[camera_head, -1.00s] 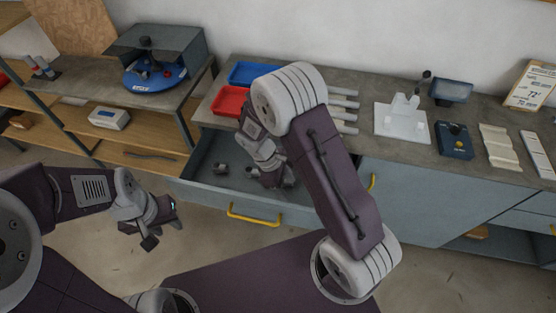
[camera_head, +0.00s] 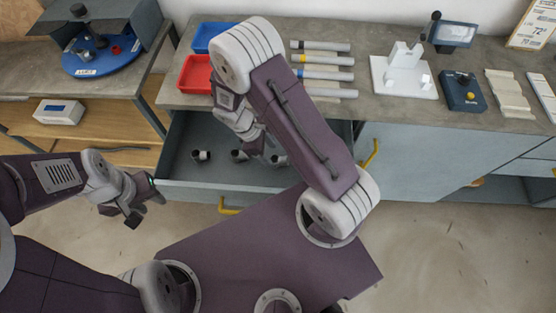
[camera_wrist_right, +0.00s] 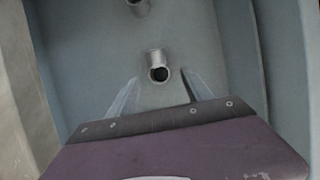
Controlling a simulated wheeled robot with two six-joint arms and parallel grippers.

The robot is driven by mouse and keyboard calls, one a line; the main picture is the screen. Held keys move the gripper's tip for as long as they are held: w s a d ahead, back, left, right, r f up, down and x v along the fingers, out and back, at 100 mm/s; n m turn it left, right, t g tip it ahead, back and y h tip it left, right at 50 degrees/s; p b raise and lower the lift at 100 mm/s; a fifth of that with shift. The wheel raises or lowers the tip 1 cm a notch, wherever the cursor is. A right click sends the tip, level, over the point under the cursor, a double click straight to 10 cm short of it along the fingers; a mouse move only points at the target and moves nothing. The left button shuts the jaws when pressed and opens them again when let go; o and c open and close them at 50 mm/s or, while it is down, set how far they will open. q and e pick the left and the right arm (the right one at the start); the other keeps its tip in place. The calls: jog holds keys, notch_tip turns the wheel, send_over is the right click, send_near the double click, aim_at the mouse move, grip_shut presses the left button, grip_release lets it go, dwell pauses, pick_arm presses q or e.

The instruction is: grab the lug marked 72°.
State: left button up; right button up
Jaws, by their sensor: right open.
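Three grey, short tubular lugs lie in the open drawer (camera_head: 180,185): a left one (camera_head: 201,155), a middle one (camera_head: 239,155) and a right one (camera_head: 278,160). No marking on them is legible, so I cannot tell which is 72°. My right gripper (camera_head: 254,143) points down over the drawer. In the right wrist view its fingers (camera_wrist_right: 161,92) are apart and empty, with one lug (camera_wrist_right: 157,66) ahead between them, its dark bore showing. Another lug (camera_wrist_right: 138,6) is cut by the top edge. My left gripper (camera_head: 145,207) hangs empty, fingers apart, left of the drawer.
The counter above holds a red tray (camera_head: 196,74), a blue tray (camera_head: 211,38), several rods with coloured bands, a white jig (camera_head: 404,75) and a dark blue box (camera_head: 461,92). A card reading 72° (camera_head: 526,26) stands at far right. Drawer walls enclose the lugs.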

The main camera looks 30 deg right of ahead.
aim_at(275, 158)
jog(key=x, duration=0.5)
jog(key=shift+f, duration=0.25)
grip_shut()
jog(key=shift+w, duration=0.1)
jog(key=shift+r, duration=0.15)
jog(key=shift+r, duration=0.3)
jog(key=r, duration=0.4)
jog(key=shift+s+d, duration=0.25)
jog(key=shift+s, duration=0.15)
jog(key=s+d+r, duration=0.6)
jog(key=s, duration=0.2)
jog(key=shift+s, duration=0.4)
